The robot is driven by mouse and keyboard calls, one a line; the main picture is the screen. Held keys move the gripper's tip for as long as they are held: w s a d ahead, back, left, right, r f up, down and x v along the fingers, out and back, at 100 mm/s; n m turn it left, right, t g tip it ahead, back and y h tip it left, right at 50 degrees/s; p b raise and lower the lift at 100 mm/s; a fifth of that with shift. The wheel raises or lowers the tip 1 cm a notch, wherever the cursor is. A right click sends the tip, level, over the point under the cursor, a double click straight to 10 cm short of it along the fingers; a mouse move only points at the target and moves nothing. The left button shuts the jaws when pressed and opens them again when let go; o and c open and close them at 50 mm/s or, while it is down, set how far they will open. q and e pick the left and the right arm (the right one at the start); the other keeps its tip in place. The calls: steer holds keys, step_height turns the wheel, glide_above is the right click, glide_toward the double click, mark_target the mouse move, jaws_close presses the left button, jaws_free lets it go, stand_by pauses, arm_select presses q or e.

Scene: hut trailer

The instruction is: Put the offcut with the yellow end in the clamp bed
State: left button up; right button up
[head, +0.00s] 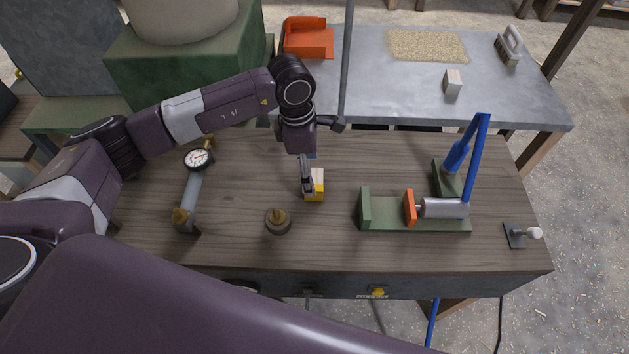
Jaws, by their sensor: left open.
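The offcut with the yellow end (314,196) lies on the wooden bench, a small pale block with its yellow end towards me. My left gripper (306,188) is open and points down right at the offcut, covering part of its left side. I cannot tell whether the fingers touch it. The clamp bed (440,226) is the green base to the right, with a green end block at its left, an orange jaw plate (409,208), a grey cylinder and a blue lever (476,160). A gap lies between the end block and the orange plate. My right gripper is not in view.
A brass-knobbed round piece (278,221) stands left of the offcut. A dial gauge (198,159) with a grey tube lies further left. A small plate with a white knob (516,235) sits at the bench's right. Bare wood (340,160) separates offcut and clamp.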

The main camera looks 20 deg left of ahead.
mark_target(314, 179)
arm_select(q)
steer(key=shift+w+d+f+p, duration=0.1)
steer(key=shift+d+f+p, duration=0.1)
steer(key=shift+f, duration=0.5)
steer(key=shift+s+d+f+p, duration=0.1)
steer(key=shift+f+p, duration=0.15)
steer(key=shift+f, duration=0.5)
steer(key=shift+w+d+f+p, duration=0.1)
steer(key=shift+d+f+p, duration=0.1)
steer(key=shift+f, duration=0.5)
steer(key=shift+c, duration=0.3)
steer(key=c, duration=1.3)
steer(key=shift+r, duration=0.1)
